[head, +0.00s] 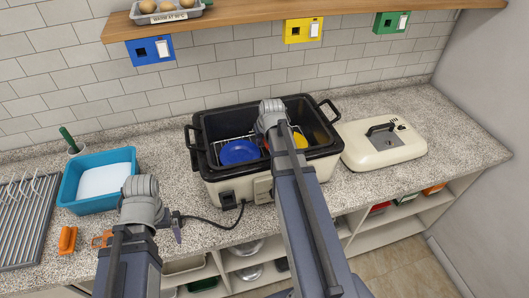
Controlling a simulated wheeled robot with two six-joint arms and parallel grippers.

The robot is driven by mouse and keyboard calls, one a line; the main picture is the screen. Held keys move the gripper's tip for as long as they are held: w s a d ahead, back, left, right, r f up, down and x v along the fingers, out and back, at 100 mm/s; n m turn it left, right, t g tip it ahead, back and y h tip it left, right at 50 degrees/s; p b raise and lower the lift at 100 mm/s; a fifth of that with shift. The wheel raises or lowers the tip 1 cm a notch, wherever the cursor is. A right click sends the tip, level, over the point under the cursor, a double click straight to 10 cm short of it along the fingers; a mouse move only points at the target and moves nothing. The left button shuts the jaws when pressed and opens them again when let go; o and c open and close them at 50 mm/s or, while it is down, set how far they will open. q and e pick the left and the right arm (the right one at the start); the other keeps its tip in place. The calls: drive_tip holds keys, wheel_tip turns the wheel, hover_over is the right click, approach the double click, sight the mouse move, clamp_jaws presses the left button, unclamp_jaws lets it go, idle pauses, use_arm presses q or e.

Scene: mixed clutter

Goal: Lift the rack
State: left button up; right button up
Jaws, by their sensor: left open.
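A wire rack (222,145) sits inside the black-lined roaster (205,170), partly visible at its left side. A blue dish (238,153) and a yellow item (299,140) are in the roaster with it. My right gripper (270,122) is over the roaster. Its wrist and arm hide its fingers and the middle of the rack, so I cannot see whether it touches the rack. My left gripper (150,222) is open over the counter left of the roaster, apart from the rack. Its wrist hides most of it.
The cream lid (384,143) lies on the counter right of the roaster. A blue tub (70,187), metal drainer (22,215) and orange object (68,240) are at left. A power cord (205,223) runs from the roaster. A wooden shelf (240,17) overhangs the back.

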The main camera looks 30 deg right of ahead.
clamp_jaws()
idle(1.0)
